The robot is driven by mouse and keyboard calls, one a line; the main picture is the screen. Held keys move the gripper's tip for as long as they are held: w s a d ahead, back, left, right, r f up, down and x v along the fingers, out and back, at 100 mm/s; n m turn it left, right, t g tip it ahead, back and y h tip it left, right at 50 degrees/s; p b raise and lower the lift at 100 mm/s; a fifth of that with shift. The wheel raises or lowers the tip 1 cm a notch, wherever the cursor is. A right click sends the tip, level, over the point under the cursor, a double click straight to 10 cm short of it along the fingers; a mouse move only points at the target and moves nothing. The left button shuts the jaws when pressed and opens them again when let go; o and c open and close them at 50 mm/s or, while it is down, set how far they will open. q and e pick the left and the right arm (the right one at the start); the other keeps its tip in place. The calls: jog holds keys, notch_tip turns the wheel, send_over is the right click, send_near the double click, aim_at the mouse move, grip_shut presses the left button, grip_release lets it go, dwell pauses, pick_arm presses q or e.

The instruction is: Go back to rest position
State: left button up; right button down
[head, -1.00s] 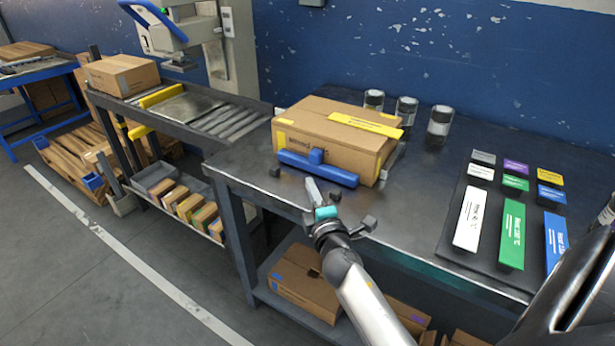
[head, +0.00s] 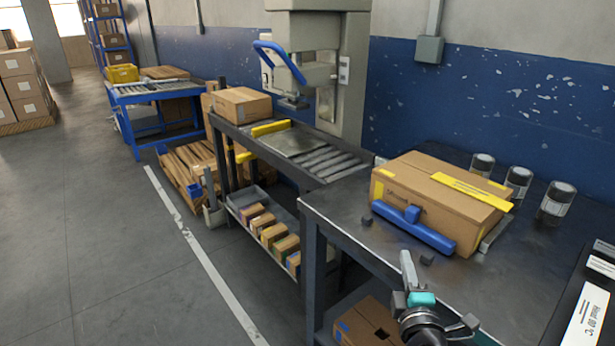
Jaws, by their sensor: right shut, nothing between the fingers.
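My right gripper (head: 424,298), dark and silver with a teal part, is at the bottom right of the head view. It is shut and empty, near the front edge of the dark workbench (head: 345,210). It is apart from the brown cardboard box (head: 440,198) on the bench. A blue tool with a raised grip (head: 413,228) lies along the front of the box, and a yellow strip (head: 470,190) lies on top. My left gripper is not in view.
A roller conveyor (head: 325,160) with a small box (head: 241,104) and a grey press (head: 320,60) stand to the left. Cans (head: 518,182) stand behind the box. White label cards (head: 585,318) are at the right edge. The floor (head: 110,250) on the left is clear.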

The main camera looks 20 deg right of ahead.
jog(key=shift+s, duration=0.1)
jog(key=s+a+f+m+g+y, duration=0.4)
jog(key=s+a+f+m+g, duration=0.25)
jog(key=s, duration=0.45)
jog(key=s+a+f+m+g+y, duration=0.4)
jog(key=s+a+g, duration=0.3)
jog(key=s+a, duration=0.35)
notch_tip(320, 180, down, 20)
jog(key=d+h, duration=0.1)
jog(key=d, duration=0.1)
jog(key=s+d+f, duration=0.3)
jog(key=s+f, duration=0.3)
jog(key=f, duration=0.1)
jog(key=s+d+f, duration=0.3)
jog(key=s+f, duration=0.3)
jog(key=f, duration=0.1)
jog(key=shift+f+m+g+h, duration=0.25)
jog(key=shift+m+g+h, duration=0.1)
jog(key=shift+h, duration=0.05)
